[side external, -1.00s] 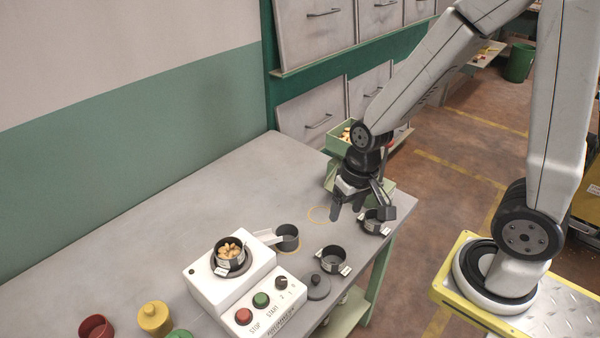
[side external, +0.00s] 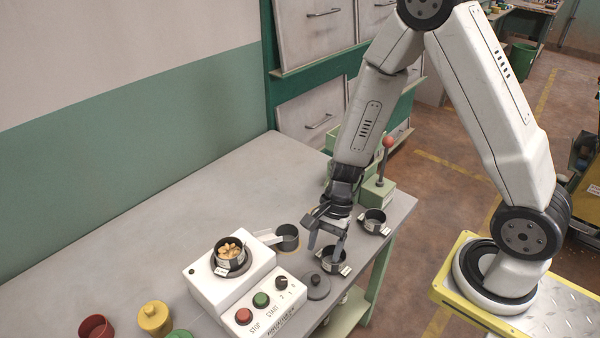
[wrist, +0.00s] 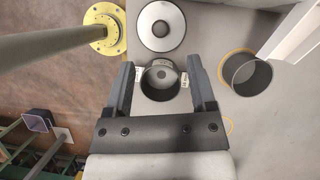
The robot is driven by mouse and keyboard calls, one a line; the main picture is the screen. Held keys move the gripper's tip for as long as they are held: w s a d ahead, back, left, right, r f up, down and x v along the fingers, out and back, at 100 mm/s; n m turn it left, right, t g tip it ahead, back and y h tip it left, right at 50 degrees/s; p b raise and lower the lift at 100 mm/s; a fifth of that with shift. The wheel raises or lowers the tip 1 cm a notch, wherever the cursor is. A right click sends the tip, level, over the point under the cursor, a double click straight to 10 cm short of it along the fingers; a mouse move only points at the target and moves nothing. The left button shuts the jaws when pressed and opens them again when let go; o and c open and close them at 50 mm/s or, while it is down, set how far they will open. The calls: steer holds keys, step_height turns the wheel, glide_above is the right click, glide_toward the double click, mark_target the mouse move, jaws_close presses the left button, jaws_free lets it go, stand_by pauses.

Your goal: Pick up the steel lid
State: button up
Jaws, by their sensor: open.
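The steel lid (side external: 316,286) is a dark grey disc with a small knob, lying flat near the front edge of the table beside the control box. It shows whole at the top of the wrist view (wrist: 161,26), ahead of my fingertips and not between them. My gripper (side external: 327,250) is open and empty. It points down above a small metal cup with tabs (side external: 333,262). In the wrist view this cup (wrist: 160,82) lies between the two fingers of my gripper (wrist: 160,66). I cannot tell if the fingers touch it.
A white control box (side external: 232,287) carries a pot of nuts (side external: 230,252). A handled pan (side external: 287,237) stands behind the gripper, and another cup (side external: 375,222) near the right edge. A red-knobbed lever (side external: 387,160) stands behind. Coloured containers (side external: 154,318) sit front left. The table's left-rear area is clear.

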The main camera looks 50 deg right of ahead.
mark_target(316, 276)
steer(key=shift+x, duration=1.25)
steer(key=shift+x, duration=2.6)
steer(key=shift+w, duration=0.1)
steer(key=shift+c, duration=0.2)
jaws_close()
